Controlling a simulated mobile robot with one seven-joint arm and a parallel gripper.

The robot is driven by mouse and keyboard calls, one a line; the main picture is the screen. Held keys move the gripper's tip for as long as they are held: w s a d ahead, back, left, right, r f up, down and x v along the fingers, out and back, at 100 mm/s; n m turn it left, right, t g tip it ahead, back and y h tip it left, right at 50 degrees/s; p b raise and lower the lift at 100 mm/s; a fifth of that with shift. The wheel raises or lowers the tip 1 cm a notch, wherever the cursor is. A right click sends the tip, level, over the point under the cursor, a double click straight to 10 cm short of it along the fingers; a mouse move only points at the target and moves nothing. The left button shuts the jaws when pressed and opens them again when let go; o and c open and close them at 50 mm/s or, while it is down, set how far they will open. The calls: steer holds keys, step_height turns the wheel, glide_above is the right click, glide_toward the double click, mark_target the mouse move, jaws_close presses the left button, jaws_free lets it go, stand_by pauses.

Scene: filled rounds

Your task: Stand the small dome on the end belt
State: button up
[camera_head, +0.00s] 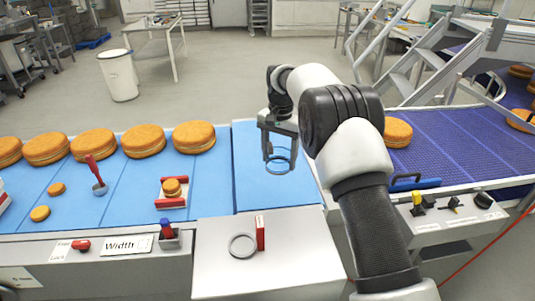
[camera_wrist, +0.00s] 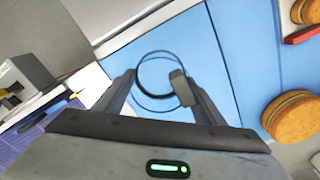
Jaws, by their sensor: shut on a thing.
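The small dome (camera_head: 279,171) is clear, with thin dark blue ring outlines, and hangs in my gripper (camera_head: 280,152). In the wrist view the dome (camera_wrist: 140,87) shows as see-through rings between the fingers, with a dark grey block (camera_wrist: 180,88) at its right side. My gripper is shut on it. The dome is over the plain blue end belt (camera_head: 255,197), which also fills the middle of the wrist view (camera_wrist: 208,60). I cannot tell whether its rim touches the belt. It looks roughly upright.
Several filled rounds (camera_head: 144,140) line the blue belt's far side at left. A small round sits on a red-and-white stand (camera_head: 171,202). A grey ring (camera_head: 242,246) and a red-and-white block (camera_head: 260,233) are on the front ledge. A purple belt (camera_head: 450,143) lies right. The end belt looks otherwise clear.

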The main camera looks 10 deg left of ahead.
mark_target(275, 188)
steer(key=shift+w+a+f, duration=0.4)
steer(key=shift+w+a, duration=0.1)
steer(key=shift+w, duration=0.1)
step_height(275, 188, down, 10)
steer(key=shift+w+r+p, duration=0.1)
steer(key=shift+p, duration=0.4)
steer(key=shift+f, duration=0.25)
steer(key=o, duration=1)
step_height(275, 188, up, 12)
steer(key=shift+r+b, duration=0.25)
steer(key=shift+b, duration=0.05)
